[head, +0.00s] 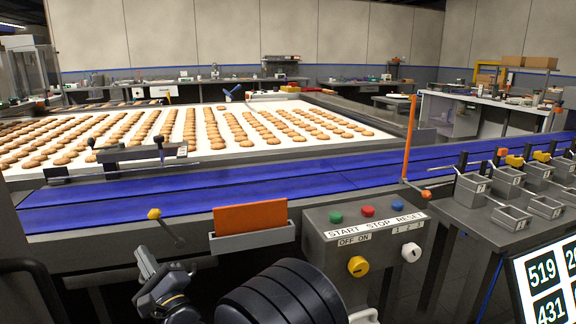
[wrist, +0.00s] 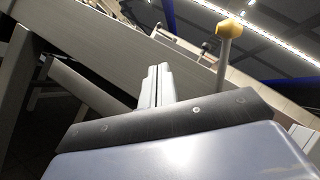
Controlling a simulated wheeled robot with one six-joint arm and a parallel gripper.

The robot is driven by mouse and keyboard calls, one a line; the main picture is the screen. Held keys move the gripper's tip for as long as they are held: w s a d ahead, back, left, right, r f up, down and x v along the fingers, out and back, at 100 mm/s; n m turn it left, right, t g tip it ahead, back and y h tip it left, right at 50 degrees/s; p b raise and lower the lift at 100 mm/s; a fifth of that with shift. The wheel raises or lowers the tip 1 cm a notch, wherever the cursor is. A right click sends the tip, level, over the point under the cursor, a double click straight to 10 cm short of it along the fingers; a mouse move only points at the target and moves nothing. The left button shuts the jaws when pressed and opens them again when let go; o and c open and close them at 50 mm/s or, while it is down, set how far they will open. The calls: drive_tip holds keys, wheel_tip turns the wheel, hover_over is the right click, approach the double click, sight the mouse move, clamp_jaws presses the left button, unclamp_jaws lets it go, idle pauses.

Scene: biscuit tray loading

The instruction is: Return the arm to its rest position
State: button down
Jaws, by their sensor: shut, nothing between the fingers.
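My gripper (head: 148,264) shows low in the head view, left of my dark rounded arm link. Its fingers are together and empty, pointing up and to the left. In the wrist view my gripper's fingers (wrist: 158,72) stand closed side by side with nothing between them. A lever with a yellow knob (head: 154,214) rises just beyond the gripper, and it shows at the upper right of the wrist view (wrist: 232,27). The gripper looks apart from the lever.
A grey control box (head: 318,249) with buttons and knobs stands to the right, beside an orange card in a grey holder (head: 251,244). A blue conveyor belt (head: 255,185) crosses behind. Rows of biscuits lie on a white surface (head: 208,122). Small grey bins (head: 510,218) stand at the right.

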drive_tip(key=shift+f+n+g+p, duration=0.25)
drive_tip(key=shift+n+g+p, duration=0.15)
drive_tip(key=shift+n+p, duration=0.15)
drive_tip(key=shift+a+m+b, duration=0.1)
drive_tip(key=shift+m+b, duration=0.25)
drive_tip(key=shift+b, duration=0.4)
